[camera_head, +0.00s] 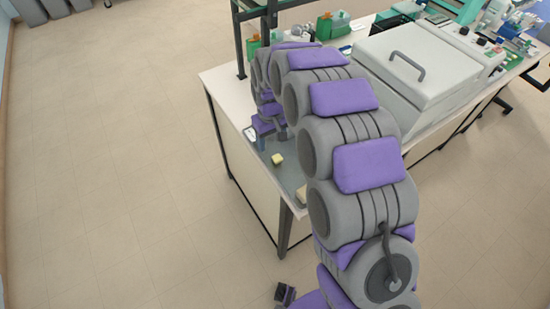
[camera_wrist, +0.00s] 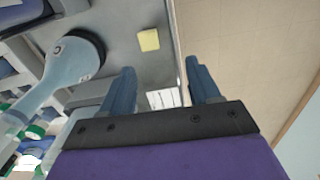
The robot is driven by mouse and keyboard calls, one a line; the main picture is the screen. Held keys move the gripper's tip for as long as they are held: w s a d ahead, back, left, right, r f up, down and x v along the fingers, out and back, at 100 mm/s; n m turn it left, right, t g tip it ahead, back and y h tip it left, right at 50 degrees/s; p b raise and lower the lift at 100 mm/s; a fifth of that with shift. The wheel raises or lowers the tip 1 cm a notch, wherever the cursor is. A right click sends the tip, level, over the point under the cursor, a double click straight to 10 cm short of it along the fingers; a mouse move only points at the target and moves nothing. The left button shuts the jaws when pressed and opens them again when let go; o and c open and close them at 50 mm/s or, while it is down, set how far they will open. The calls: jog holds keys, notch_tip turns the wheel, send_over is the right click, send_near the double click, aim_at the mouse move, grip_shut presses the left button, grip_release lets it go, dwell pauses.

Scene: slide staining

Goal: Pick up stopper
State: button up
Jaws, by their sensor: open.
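My gripper (camera_wrist: 161,82) is open, with two blue fingers apart and nothing between their tips. In the head view my gripper (camera_head: 261,142) hangs low over the bench corner, partly hidden by my arm. A small pale-yellow block (camera_wrist: 149,40) lies on the grey surface beyond the fingers, apart from them. The yellow block also shows in the head view (camera_head: 277,159), just right of my gripper. I cannot tell whether it is the stopper, and nothing else in view is clearly a stopper.
A clear flask-shaped vessel (camera_wrist: 66,72) with a dark round end is left of the fingers. A white printed label (camera_wrist: 163,99) shows between the finger bases. The bench (camera_head: 220,80) ends near my gripper, with open floor (camera_head: 110,150) beyond. A large lidded machine (camera_head: 410,75) stands right.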

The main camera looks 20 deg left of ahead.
aim_at(277, 157)
jog(key=f, duration=0.1)
jog(key=d+f, duration=0.1)
jog(key=shift+w+f, duration=0.15)
jog(key=shift+f, duration=0.25)
jog(key=shift+d+f+b, duration=0.25)
jog(key=shift+d+b, duration=0.1)
jog(key=shift+d, duration=0.1)
notch_tip(277, 157, down, 5)
jog(key=shift+w+a+r+b, duration=0.1)
jog(key=shift+a+r+b, duration=0.1)
jog(key=shift+b, duration=0.5)
jog(key=shift+a+f, duration=0.1)
jog(key=shift+f, duration=0.1)
jog(key=shift+r, duration=0.1)
jog(key=shift+d, duration=0.45)
jog(key=c, duration=0.4)
jog(key=shift+a, duration=0.2)
grip_shut()
